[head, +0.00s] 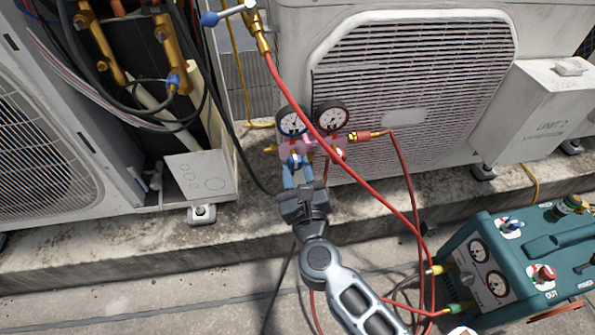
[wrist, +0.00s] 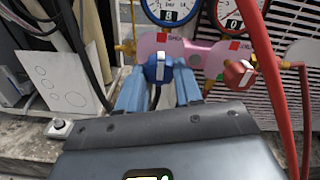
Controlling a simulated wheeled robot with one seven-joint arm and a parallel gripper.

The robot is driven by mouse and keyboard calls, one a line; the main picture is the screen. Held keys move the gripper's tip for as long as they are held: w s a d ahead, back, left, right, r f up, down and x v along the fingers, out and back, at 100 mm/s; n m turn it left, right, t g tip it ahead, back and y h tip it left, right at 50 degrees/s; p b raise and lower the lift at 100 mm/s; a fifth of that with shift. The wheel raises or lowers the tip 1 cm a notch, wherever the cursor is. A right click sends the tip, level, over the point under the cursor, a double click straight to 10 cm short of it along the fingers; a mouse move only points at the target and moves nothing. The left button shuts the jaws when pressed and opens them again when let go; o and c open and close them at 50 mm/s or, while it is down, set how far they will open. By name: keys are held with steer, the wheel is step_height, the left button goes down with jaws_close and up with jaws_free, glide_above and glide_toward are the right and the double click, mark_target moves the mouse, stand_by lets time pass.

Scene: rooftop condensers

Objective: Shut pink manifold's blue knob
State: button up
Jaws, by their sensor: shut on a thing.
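The pink manifold (head: 311,147) hangs in front of the middle condenser with two round gauges on top, one blue-rimmed (head: 291,122) and one red-rimmed (head: 332,116). In the wrist view the pink manifold body (wrist: 202,50) lies just beyond my fingers. The blue knob (wrist: 158,68), with a white bar on its face, sits at the left of the manifold. My gripper (head: 297,171) has blue fingers, one on each side of the blue knob, and is shut on it. The red knob (wrist: 238,73) sits to the right, clear of my fingers.
A red hose (head: 352,163) crosses in front of the manifold and passes close right of my gripper. A teal recovery machine (head: 530,250) stands at lower right. The middle condenser (head: 420,90) stands behind, with an open unit with brass valves (head: 96,40) at left.

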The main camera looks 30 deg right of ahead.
steer(key=shift+f, duration=0.15)
steer(key=o, duration=1)
steer(key=shift+o, duration=0.2)
steer(key=v, duration=0.8)
steer(key=shift+p, duration=0.4)
